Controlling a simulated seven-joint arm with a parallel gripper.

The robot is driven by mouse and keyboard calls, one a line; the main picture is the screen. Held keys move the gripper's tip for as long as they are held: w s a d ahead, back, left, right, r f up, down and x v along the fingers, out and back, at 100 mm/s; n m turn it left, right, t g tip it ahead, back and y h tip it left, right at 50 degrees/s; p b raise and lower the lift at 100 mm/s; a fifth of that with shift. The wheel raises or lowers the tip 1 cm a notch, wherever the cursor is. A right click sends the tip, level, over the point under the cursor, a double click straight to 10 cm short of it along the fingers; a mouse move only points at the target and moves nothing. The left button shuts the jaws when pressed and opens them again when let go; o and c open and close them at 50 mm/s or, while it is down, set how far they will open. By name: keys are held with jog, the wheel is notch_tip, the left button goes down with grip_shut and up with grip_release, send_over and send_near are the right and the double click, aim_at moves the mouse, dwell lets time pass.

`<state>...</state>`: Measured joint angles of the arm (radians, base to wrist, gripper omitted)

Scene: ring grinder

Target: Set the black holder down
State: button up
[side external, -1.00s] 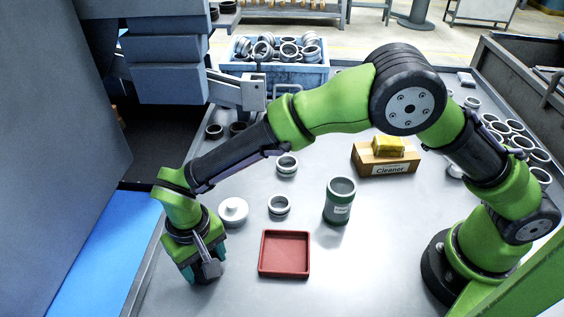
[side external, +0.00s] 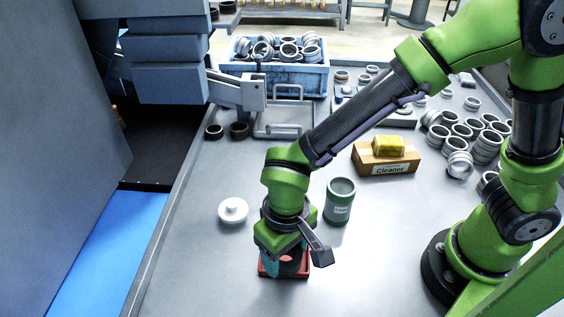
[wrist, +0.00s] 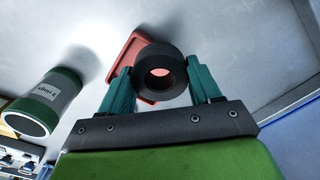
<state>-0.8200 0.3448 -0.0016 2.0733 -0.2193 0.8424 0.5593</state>
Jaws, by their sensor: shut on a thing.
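The black holder (wrist: 160,53) is a thick dark ring with a round hole. My gripper (wrist: 158,70) is shut on it, with a teal finger on each side. In the side view my gripper (side external: 285,262) points down over the red tray (side external: 304,271), and the holder is largely hidden between the fingers. The red tray also shows behind the holder in the wrist view (wrist: 124,50), and its red floor shows through the hole. I cannot tell whether the holder touches the tray.
The cleaner box (side external: 386,158) with a yellow sponge (side external: 388,146) is further back. The table front is clear.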

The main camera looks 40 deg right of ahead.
aim_at(242, 182)
jog(key=w+r+m, duration=0.1)
jog(key=w, duration=0.4)
jog(key=w+d+r+m, duration=0.1)
jog(key=w, duration=0.4)
jog(key=w+d+r+m, duration=0.1)
jog(key=w, duration=0.4)
jog(key=shift+w+d+m, duration=0.1)
jog(key=shift+m, duration=0.3)
jog(key=w+d+r+m, duration=0.25)
jog(key=w+d, duration=0.35)
jog(key=w, duration=0.4)
jog(key=shift+m, duration=0.25)
jog(key=f, duration=1)
jog(key=shift+w+d+f, duration=0.1)
jog(key=shift+w, duration=0.2)
jog(key=o, duration=1.1)
jog(key=shift+f, duration=0.2)
